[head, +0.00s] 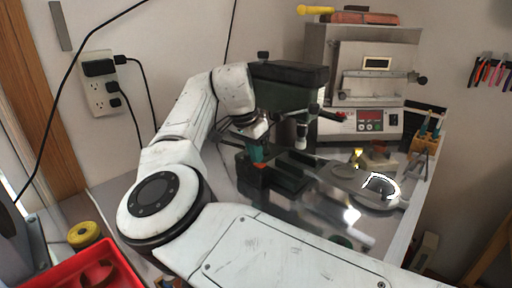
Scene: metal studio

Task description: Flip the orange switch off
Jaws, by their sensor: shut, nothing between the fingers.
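I cannot make out an orange switch for certain. The bench kiln (335,60) at the back right has a front control panel (352,128) with a lit red display and small buttons, too small to read. A small red part (341,116) shows at the panel's left end. My gripper (257,154) points down at the middle of the bench, in front of a dark green machine (290,76), left of and apart from the kiln panel. Its fingertips look teal and shut, with nothing between them. My own arm hides much of the bench front.
A grey metal bench (226,182) carries the machines. A round polished metal piece (365,186) lies at the right, near a tool holder (424,144). A red bin (62,270) and yellow roll (84,234) are at lower left. Cables hang from a wall outlet (97,92).

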